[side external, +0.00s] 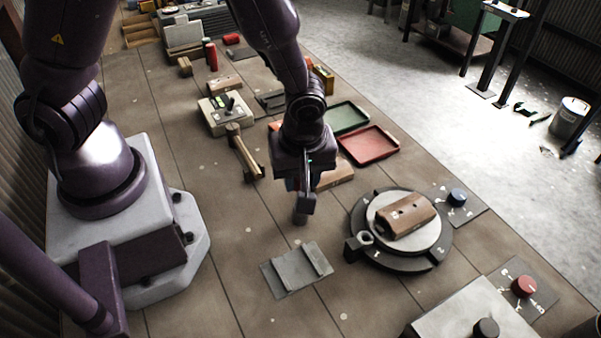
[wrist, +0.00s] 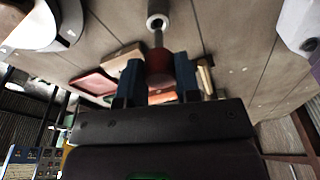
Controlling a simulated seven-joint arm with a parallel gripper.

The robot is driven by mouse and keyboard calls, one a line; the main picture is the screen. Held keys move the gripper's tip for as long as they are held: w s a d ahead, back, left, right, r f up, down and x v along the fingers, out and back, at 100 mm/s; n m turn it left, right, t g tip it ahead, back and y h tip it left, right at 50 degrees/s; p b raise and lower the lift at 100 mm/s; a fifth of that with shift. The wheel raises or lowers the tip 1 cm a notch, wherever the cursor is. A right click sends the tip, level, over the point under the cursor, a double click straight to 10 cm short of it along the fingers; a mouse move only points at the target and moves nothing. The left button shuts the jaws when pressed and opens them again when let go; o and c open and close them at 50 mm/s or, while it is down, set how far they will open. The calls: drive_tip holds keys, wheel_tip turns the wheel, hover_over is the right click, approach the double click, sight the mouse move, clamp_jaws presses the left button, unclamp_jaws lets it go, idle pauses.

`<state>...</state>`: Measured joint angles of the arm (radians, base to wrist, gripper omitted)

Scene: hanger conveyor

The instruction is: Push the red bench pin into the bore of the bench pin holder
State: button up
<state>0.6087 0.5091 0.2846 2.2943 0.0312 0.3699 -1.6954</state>
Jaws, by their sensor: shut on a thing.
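My gripper (wrist: 159,68) is shut on the red bench pin (wrist: 159,75), which sits between its two blue fingers. The pin's grey shaft (wrist: 158,39) points away from the gripper toward a pale grey round holder (wrist: 152,10) with a dark bore. In the wrist view the shaft's end overlaps the near rim of the bore; I cannot tell whether it is inside or just short. In the side view my gripper (side external: 303,203) is low over the bench, right above the small grey cylindrical holder (side external: 300,216). The pin is mostly hidden there.
A grey plate with raised strips (side external: 297,269) lies in front of the holder. A round turntable (side external: 360,248) carrying a brown block (side external: 404,215) stands to the right. Red (side external: 369,146) and green (side external: 346,117) trays and a wooden-handled tool (side external: 243,152) lie behind.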

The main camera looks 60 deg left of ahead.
drive_tip(key=shift+f, duration=2.55)
idle(0.6)
drive_tip(key=o, duration=0.6)
drive_tip(key=shift+o, duration=0.2)
drive_tip(key=o, duration=0.6)
drive_tip(key=shift+c, duration=0.2)
drive_tip(key=shift+r, duration=3.05)
